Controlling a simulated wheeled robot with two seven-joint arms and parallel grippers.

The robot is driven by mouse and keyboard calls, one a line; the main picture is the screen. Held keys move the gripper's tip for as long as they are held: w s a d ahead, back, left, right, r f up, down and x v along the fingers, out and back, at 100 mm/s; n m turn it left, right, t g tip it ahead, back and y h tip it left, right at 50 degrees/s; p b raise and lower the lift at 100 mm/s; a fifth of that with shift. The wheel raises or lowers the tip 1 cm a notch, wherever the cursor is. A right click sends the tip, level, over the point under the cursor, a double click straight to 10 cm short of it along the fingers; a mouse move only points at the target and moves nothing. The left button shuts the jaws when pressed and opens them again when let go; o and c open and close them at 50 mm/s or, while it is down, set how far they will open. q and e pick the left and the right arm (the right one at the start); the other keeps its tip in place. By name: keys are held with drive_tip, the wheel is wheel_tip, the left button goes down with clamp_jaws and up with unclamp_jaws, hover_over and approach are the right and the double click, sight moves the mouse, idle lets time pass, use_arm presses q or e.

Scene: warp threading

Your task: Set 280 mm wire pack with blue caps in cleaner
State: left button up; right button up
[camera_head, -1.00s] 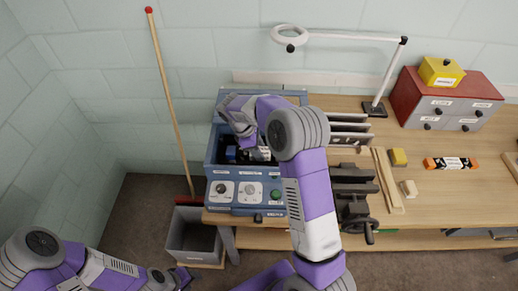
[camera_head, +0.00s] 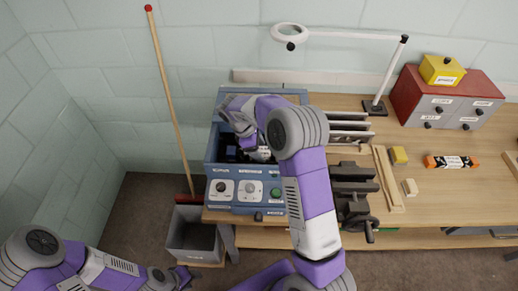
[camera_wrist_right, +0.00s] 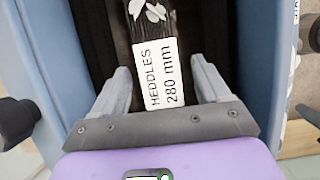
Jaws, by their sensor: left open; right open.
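The blue cleaner (camera_head: 215,190) stands at the left end of the bench with its top open, showing a dark basin. In the right wrist view a wire pack (camera_wrist_right: 160,75) with a white label reading HEDDLES 280 mm lies in the dark basin of the cleaner (camera_wrist_right: 55,75). My right gripper (camera_wrist_right: 160,90) is open above it, one finger on each side of the label, with gaps. In the head view a blue piece (camera_head: 231,153) shows in the basin; my right arm hides much of the pack. My left gripper (camera_head: 186,277) is open and empty, low at the left.
A grey bin (camera_head: 195,240) stands on the floor left of the bench, with a broom (camera_head: 170,90) behind it. Grey racks (camera_head: 348,128) and a dark clamp device (camera_head: 353,200) stand right of the cleaner. A lamp (camera_head: 375,107) and red drawer box (camera_head: 445,105) are further right.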

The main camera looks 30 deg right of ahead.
drive_tip(key=shift+p+v, duration=0.45)
drive_tip(key=shift+v, duration=3.4)
